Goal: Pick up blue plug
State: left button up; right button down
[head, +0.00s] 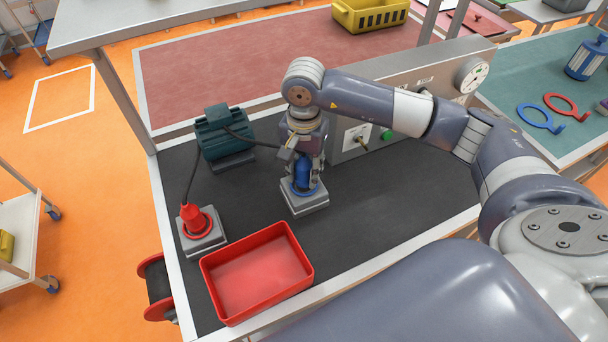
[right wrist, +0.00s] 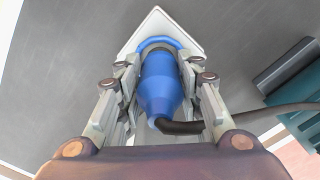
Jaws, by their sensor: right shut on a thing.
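The blue plug (head: 302,172) stands upright on a grey square base (head: 304,201) with a blue ring, in the middle of the dark mat. My right gripper (head: 304,165) comes down over it from above and is shut on it. In the right wrist view the blue plug (right wrist: 160,82) lies between both fingers (right wrist: 160,95), with the blue ring and pale base just beyond its tip. A dark cable runs from its back end to the right. I cannot tell whether the plug is still seated in the base. My left gripper does not show.
A red plug (head: 194,217) stands on a similar base at the left, cabled to a dark green motor-like unit (head: 224,135). A red tray (head: 257,272) lies at the front. A grey panel (head: 400,88) with a gauge stands behind. Bare mat lies right of the plug.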

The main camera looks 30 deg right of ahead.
jog(key=shift+w+r+b, duration=0.1)
jog(key=shift+r+b, duration=0.4)
jog(key=shift+r, duration=0.1)
jog(key=s+d+r+b, duration=0.1)
jog(key=s+d+b, duration=0.2)
jog(key=s, duration=0.4)
jog(key=s+d+r+b, duration=0.1)
jog(key=s+d+b, duration=0.2)
jog(key=s, duration=0.5)
jog(key=shift+r+p, duration=1.6)
jog(key=shift+r, duration=1.4)
